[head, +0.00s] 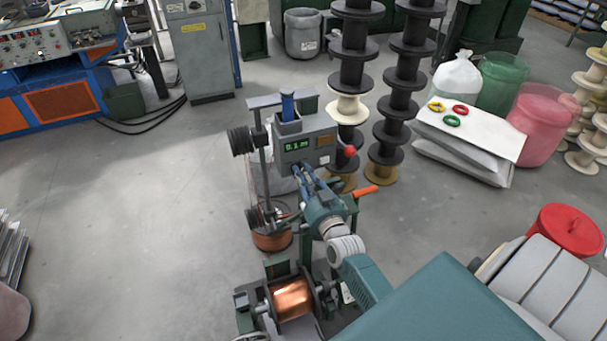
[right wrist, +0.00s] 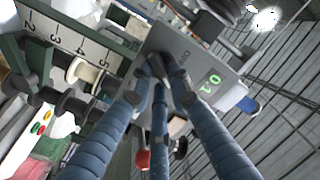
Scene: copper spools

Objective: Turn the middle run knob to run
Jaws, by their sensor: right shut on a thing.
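The grey control box (head: 306,145) of the winding machine stands mid-frame in the head view, with a green lit display (head: 297,144). The box's grey front also shows in the right wrist view (right wrist: 185,50), with the display (right wrist: 209,82) to the right of my fingers. My right gripper (head: 301,172) reaches the lower front of the box. In the right wrist view its blue fingers (right wrist: 160,68) close together at the panel. They are shut on a small dark part, apparently the run knob, mostly hidden by the fingertips, so its setting cannot be read. My left gripper is not in view.
A red ball knob (head: 350,151) and an orange handle (head: 364,192) stick out right of the box. A copper spool (head: 292,299) sits below. Stacks of black spools (head: 393,131) stand close behind at right. The floor at left (head: 150,220) is clear.

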